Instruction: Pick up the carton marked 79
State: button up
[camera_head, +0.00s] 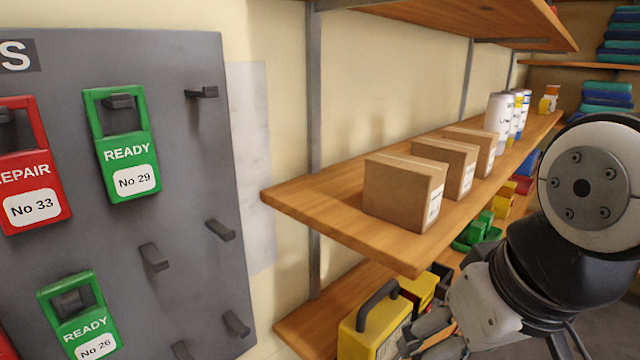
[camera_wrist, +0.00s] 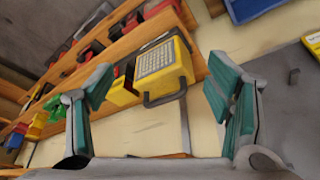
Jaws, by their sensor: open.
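Three brown cardboard cartons stand in a row on the upper wooden shelf in the head view: the near carton (camera_head: 402,190), the middle carton (camera_head: 446,165) and the far carton (camera_head: 473,144). Each has a white label on its right side, too small and slanted to read, so I cannot tell which is marked 79. My gripper (camera_wrist: 160,108) is open and empty in the wrist view, its teal pads wide apart. In the head view my gripper (camera_head: 432,335) is low at the bottom, below the upper shelf and beside the lower one. No carton shows clearly in the wrist view.
White bottles (camera_head: 499,118) stand beyond the cartons. A yellow case with a dark handle (camera_head: 372,328) is on the lower shelf, also in the wrist view (camera_wrist: 160,68). Green bins (camera_head: 476,232) lie farther along. A grey pegboard (camera_head: 185,130) with tags hangs at left.

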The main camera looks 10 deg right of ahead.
jog(key=w+r+n+y+p, duration=0.1)
jog(key=w+r+n+p, duration=0.2)
jog(key=r, duration=0.4)
jog(key=w+r+y+p, duration=0.2)
jog(key=w+r+p, duration=0.15)
jog(key=r, duration=0.35)
jog(key=n+t+p, duration=0.1)
jog(key=n+p, duration=0.3)
jog(key=p, duration=0.2)
send_near(412, 161)
jog(key=f, duration=0.2)
jog(key=shift+y, duration=0.4)
jog(key=x, duration=0.8)
jog(key=shift+w+r+p, duration=0.2)
jog(key=shift+w+p, duration=0.1)
jog(key=shift+p+x, duration=0.65)
jog(key=shift+x, duration=1.95)
jog(key=shift+a, duration=0.1)
jog(key=shift+r, duration=0.1)
grip_shut()
